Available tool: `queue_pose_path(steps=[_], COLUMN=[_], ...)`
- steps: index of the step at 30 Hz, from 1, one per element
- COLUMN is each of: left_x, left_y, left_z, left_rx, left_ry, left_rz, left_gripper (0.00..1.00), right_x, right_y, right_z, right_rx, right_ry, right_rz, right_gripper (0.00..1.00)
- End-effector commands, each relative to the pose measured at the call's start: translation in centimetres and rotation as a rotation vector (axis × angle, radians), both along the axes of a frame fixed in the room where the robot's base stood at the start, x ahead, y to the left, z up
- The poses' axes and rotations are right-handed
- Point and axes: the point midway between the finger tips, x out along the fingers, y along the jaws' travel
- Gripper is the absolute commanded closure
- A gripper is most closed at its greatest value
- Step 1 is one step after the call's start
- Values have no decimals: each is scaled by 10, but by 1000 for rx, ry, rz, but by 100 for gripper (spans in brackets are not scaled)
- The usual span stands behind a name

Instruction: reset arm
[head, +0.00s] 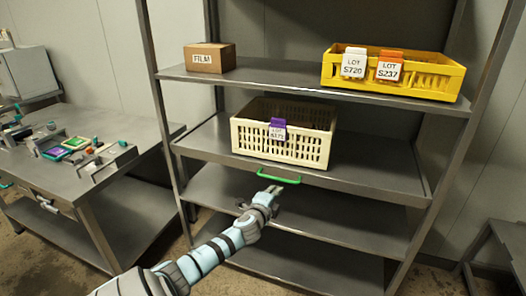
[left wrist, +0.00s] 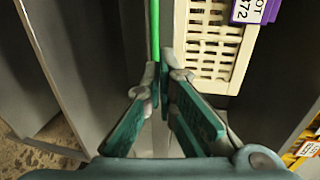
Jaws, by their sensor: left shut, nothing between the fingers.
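My left gripper (head: 274,190) reaches in from the lower left in the head view. It is shut and empty, just below the green handle (head: 279,178) on the front edge of the middle shelf (head: 205,148). In the left wrist view the closed fingertips (left wrist: 162,78) sit close to the end of the green handle (left wrist: 155,30); I cannot tell whether they touch. My right gripper is in neither view.
A cream crate (head: 262,145) with a purple lot tag stands on the middle shelf. A yellow crate (head: 420,88) with white and orange tags and a cardboard box (head: 209,58) stand above. A steel table (head: 90,185) with small items is at left. The lower shelf (head: 320,212) is bare.

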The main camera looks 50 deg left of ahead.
Motion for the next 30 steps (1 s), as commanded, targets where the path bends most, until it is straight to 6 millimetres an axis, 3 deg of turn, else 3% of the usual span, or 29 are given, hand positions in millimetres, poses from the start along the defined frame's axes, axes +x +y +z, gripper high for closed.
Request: queue_pose_path(steps=[3,7,20,23,26,30], left_x=[-25,-45,-49,-59,-92,-177], left_y=[-15,-25,-31,-20,-14,-41], left_z=[7,11,9,-30,-107,-238], left_rx=[1,0,-37,-148,-338,-651], left_ry=[3,2,-12,30,108,237], left_rz=[-4,0,-12,18,105,295], left_gripper=[100,100,100,100,100,100], right_x=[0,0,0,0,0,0], right_y=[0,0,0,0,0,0], right_z=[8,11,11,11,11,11], right_rx=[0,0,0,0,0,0], right_ry=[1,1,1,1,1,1], right_rz=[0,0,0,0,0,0], right_gripper=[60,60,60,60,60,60])
